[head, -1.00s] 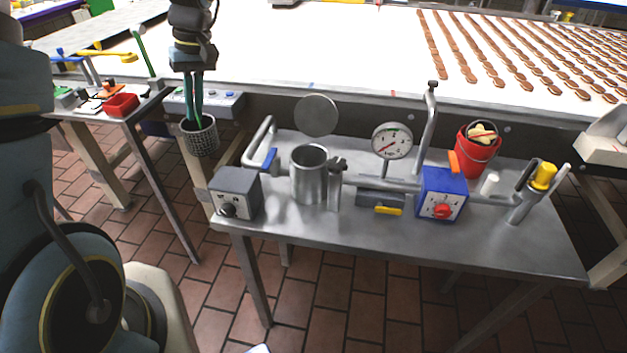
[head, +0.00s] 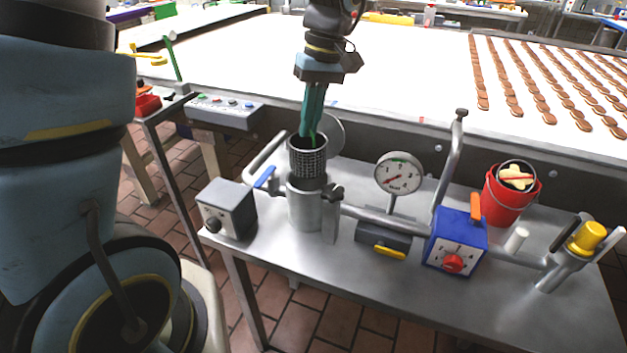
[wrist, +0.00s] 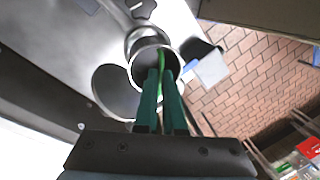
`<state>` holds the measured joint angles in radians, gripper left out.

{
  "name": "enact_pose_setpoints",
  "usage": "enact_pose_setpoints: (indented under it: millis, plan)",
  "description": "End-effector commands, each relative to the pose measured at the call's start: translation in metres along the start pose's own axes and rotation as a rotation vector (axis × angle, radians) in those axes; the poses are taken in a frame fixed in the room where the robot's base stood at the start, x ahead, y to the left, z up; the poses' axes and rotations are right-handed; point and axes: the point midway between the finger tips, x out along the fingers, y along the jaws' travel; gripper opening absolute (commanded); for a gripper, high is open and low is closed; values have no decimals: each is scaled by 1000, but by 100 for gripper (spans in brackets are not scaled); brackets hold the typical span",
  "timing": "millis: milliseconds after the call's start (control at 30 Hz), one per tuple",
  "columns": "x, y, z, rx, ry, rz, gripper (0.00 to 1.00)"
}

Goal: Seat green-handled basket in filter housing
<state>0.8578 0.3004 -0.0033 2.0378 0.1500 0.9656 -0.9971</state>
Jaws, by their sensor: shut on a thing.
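The basket (head: 308,160) is a dark mesh cylinder with a green handle (head: 313,133). My gripper (head: 311,138) is shut on that handle and holds the basket upright. The filter housing (head: 305,207) is the grey metal cylinder on the steel table. In the head view the basket is over the housing's mouth and its lower end overlaps the rim; whether it has entered cannot be told. In the wrist view the green fingers (wrist: 160,88) reach into the basket's opening (wrist: 152,66), and the housing is mostly hidden beneath it.
A round lid (head: 327,135) stands open behind the housing. A grey box (head: 227,209) is at left, a pressure gauge (head: 399,174), blue box (head: 455,240) and red bucket (head: 509,197) at right. Pipes run between them. The conveyor (head: 400,80) lies behind.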

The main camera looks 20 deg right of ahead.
Motion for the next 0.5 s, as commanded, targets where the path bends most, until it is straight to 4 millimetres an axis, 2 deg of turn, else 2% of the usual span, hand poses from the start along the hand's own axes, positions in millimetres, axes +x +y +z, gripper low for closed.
enact_pose_setpoints:
  millis: [100, 233, 333, 500]
  plan:
    - [30, 4, 1, 0, -5, -6, 0]
    - [58, 10, 1, 2, -3, -5, 0]
    - [73, 14, 0, 0, -1, -2, 0]
    - [86, 17, 0, 1, 0, -1, 0]
